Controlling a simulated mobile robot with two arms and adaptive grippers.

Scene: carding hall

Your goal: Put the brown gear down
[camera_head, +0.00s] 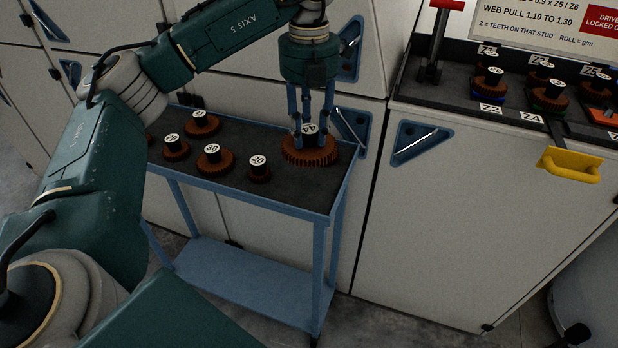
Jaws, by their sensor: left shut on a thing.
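My left gripper (311,128) reaches down over the right end of a blue trolley (318,218) with a dark top. Its blue fingers are shut on the brown gear (318,158), a large toothed gear with a black hub and a white label reading 44. The gear is at the level of the trolley top; I cannot tell whether it touches it. My right gripper is not in view.
At the right, a tray (460,103) on the cabinet (450,190) holds several brown gears on studs marked Z2, Z4 and others. A yellow handle (570,165) sticks out at its front.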

